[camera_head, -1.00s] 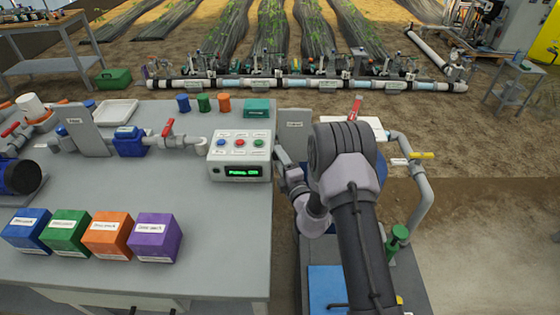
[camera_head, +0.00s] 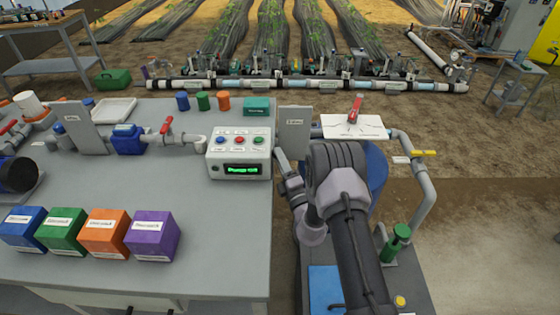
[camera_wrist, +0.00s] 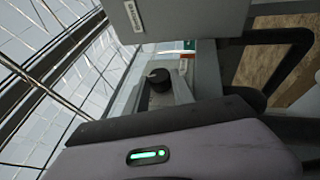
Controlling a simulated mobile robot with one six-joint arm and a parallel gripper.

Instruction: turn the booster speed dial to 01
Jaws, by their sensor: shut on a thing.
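The booster speed dial appears to be the dark round knob (camera_wrist: 158,76) in the wrist view, with a small light mark on its top. My gripper (camera_wrist: 165,92) is shut on it, with grey finger parts beside the knob. In the head view my gripper (camera_head: 283,163) is at the right edge of the bench, just below a grey upright plate (camera_head: 294,133). The dial is hidden there.
A white control box (camera_head: 240,152) with coloured buttons and a lit green display stands close left of my gripper. A white board (camera_head: 372,131) with a red handle and a pipe with a yellow handle (camera_head: 424,153) are on the right. Coloured boxes (camera_head: 103,232) stand front left.

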